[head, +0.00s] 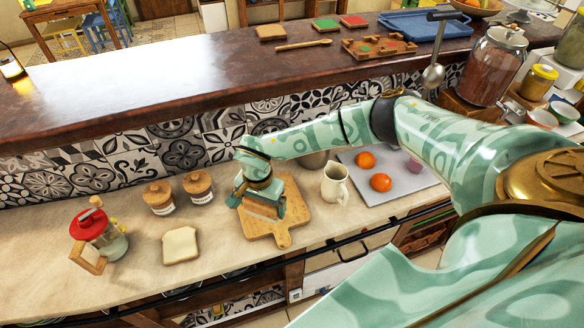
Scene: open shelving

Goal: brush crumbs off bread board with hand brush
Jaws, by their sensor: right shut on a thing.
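The wooden bread board (285,230) lies on the lower counter in the middle of the head view, its handle toward the front. My right gripper (261,207) is over the left part of the board, pointing down. It is shut on the hand brush (262,210), whose wooden body shows between and below the fingers. The bristles and any crumbs are too small or hidden to make out. I cannot tell whether the brush touches the board. My left gripper is not in view.
A tiled wall rises behind.

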